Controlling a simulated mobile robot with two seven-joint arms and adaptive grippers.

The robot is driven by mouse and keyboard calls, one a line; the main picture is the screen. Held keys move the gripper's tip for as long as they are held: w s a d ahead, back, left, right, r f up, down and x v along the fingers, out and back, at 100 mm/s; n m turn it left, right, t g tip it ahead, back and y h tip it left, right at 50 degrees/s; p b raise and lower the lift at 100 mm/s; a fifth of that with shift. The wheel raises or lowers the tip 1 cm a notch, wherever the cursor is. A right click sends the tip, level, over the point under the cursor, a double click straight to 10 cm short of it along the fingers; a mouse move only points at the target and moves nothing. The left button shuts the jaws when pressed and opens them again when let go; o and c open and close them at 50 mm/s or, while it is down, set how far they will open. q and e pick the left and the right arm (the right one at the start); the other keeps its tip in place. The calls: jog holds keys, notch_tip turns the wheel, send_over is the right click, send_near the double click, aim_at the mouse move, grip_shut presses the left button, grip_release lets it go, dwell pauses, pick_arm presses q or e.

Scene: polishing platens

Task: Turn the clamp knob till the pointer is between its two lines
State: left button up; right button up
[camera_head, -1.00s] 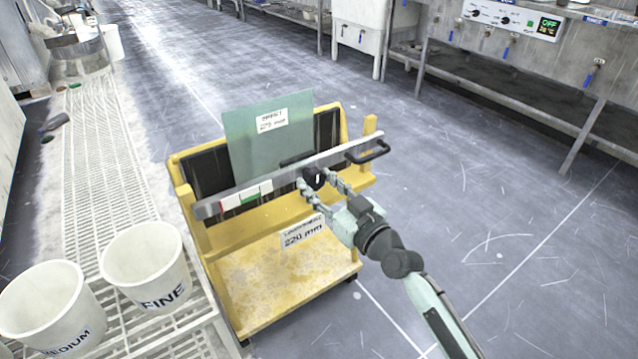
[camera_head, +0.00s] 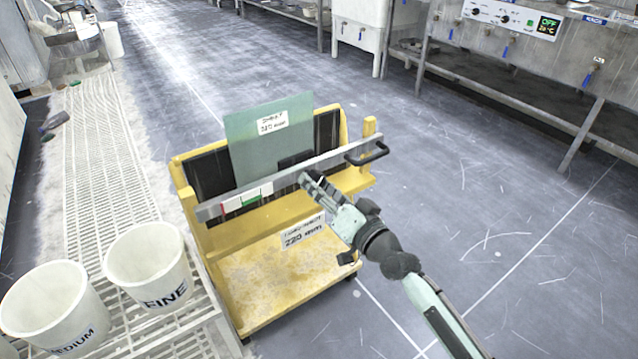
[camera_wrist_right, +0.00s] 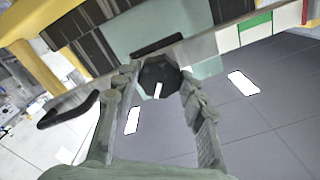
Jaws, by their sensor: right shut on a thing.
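My right gripper (camera_head: 312,182) is shut on the dark clamp knob on the front of the grey clamp bar (camera_head: 285,175). In the right wrist view, the knob (camera_wrist_right: 156,72) is black and faceted with a white mark, and sits between the two fingers of my gripper (camera_wrist_right: 160,80). The bar carries a scale strip (camera_head: 247,196) with white, red and green patches. I cannot make out the pointer against its lines. A green plate (camera_head: 258,150) stands behind the bar, with a dark pad on it near the knob. My left gripper is out of view.
The bar is on a yellow cart (camera_head: 275,285) with a 220 mm label (camera_head: 302,232). A black handle (camera_head: 368,154) is on the bar's right end. White buckets (camera_head: 148,265) stand on a grating at left. Open floor lies right of the cart.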

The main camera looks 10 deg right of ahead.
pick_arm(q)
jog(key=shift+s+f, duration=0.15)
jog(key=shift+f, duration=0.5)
pick_arm(e)
jog(key=shift+m, duration=1.1)
jog(key=o, duration=1.2)
jog(key=shift+c, duration=0.2)
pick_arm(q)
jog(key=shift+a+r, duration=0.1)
pick_arm(e)
jog(key=v, duration=1.2)
